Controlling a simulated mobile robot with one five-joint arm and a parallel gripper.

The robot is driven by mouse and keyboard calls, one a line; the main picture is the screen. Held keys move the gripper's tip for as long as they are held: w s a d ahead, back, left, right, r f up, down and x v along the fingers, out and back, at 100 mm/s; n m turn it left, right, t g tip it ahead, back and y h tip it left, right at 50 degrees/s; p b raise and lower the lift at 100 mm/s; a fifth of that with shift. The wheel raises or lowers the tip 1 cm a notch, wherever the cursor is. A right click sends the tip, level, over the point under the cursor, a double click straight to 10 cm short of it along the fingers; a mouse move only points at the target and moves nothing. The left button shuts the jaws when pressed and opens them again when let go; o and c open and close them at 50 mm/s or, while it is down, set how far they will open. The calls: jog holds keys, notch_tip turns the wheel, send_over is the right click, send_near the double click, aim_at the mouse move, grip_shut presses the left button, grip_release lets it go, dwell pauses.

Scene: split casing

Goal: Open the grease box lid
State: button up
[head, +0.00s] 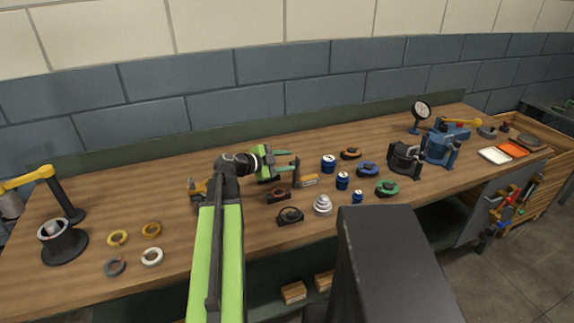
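I cannot tell for sure which thing is the grease box. A small tan box (309,180) lies just right of my gripper's fingers, with a thin dark upright piece (296,169) at its left. Whether this piece is a lid is too small to tell. My gripper (286,165) reaches over the middle of the bench from the left, its two green fingers apart and pointing right. I see nothing between the fingers. The fingertips are close to the dark upright piece; whether they touch it is unclear.
A dark brown block (278,195), a black part (290,216) and a white stepped part (322,205) lie in front of the gripper. Several blue cans and coloured rings stand to the right. Loose rings (117,238) and a black pot (62,241) are at the left. The wooden bench (180,205) has free room left of centre.

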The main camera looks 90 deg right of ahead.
jog(key=s+a+r+p, duration=0.7)
jog(key=s+r, duration=0.2)
jog(key=shift+s, duration=0.25)
jog(key=shift+d, duration=0.1)
